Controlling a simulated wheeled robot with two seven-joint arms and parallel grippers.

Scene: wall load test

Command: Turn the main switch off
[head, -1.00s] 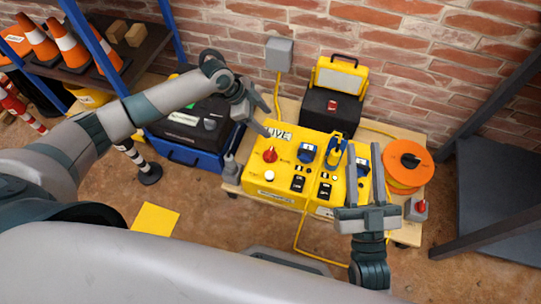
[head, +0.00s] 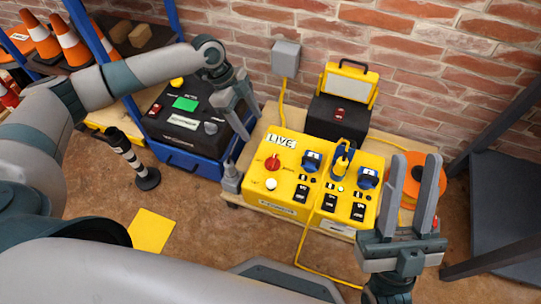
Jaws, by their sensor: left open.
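My right gripper (head: 416,158) is open, fingers pointing away from me, in front of the orange reel and right of the box. The knob is unobstructed.
A black case with a yellow lamp (head: 347,86) stands behind. A black-topped blue case (head: 180,122) is at left, an orange reel (head: 428,190) at right. A brick wall closes the back.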

